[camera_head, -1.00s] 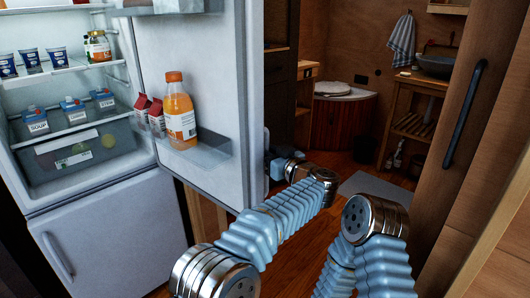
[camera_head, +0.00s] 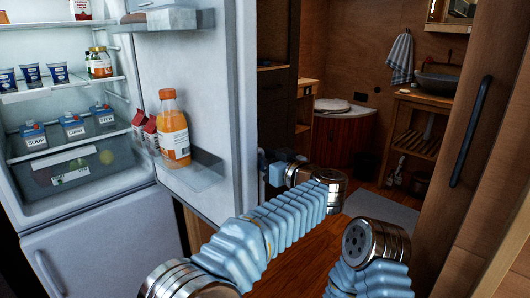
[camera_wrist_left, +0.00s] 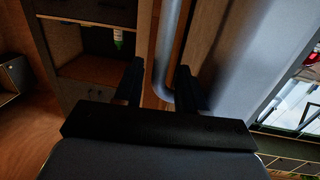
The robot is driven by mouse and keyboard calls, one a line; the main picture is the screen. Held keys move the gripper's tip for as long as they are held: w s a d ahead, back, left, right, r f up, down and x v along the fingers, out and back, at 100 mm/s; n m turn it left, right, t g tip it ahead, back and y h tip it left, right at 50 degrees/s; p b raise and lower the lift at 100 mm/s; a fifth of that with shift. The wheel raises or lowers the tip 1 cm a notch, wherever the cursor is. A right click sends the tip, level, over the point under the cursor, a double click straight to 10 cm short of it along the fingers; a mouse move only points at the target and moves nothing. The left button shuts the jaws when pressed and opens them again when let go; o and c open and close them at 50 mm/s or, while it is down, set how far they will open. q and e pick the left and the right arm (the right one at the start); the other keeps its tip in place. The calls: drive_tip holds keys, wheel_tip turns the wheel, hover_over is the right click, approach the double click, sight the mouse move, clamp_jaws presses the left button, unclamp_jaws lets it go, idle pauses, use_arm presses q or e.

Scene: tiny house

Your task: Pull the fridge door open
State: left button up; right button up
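The upper fridge door (camera_head: 205,100) stands wide open, swung out to the right of the lit fridge interior (camera_head: 60,140). My left arm reaches to the outer side of the door, and my left gripper (camera_head: 270,172) is mostly hidden behind the door's edge. In the left wrist view, the grey door handle (camera_wrist_left: 169,45) runs between the two dark fingers of my left gripper (camera_wrist_left: 158,85). The fingers are apart, with gaps beside the bar, so the gripper is open around the handle. My right gripper is out of view; only part of that arm shows at the lower right.
An orange juice bottle (camera_head: 173,135) and red cartons (camera_head: 146,130) stand in the door shelf. The lower fridge door (camera_head: 110,255) is closed. A wooden door with a black handle (camera_head: 470,130) is close on the right. Beyond lies a washstand (camera_head: 425,125).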

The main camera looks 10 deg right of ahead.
use_arm(q)
drive_tip(key=t+b, duration=0.1)
approach(253, 137)
drive_tip(key=x, duration=0.5)
drive_tip(key=shift+w+d+r, duration=0.1)
drive_tip(key=shift+d, duration=0.05)
drive_tip(key=shift+s+a+r+b, duration=0.1)
drive_tip(key=shift+s+a+b, duration=0.15)
drive_tip(key=shift+s, duration=0.3)
drive_tip(key=shift+c, duration=0.3)
